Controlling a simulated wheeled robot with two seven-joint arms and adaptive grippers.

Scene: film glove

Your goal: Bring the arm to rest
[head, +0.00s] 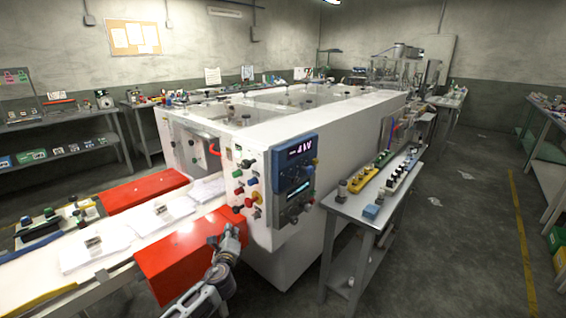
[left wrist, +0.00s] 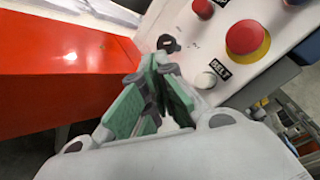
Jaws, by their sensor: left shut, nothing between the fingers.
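My left gripper (head: 229,236) is in the lower middle of the head view, in front of the red guard (head: 180,258) and just below the machine's control panel (head: 262,190). The left wrist view shows its green-padded fingers (left wrist: 153,88) shut with nothing between them. I cannot tell whether the fingertips touch the panel. My right gripper is not in view.
The big white machine (head: 330,140) fills the middle. A metal side table (head: 350,207) with several small items stands to its right.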

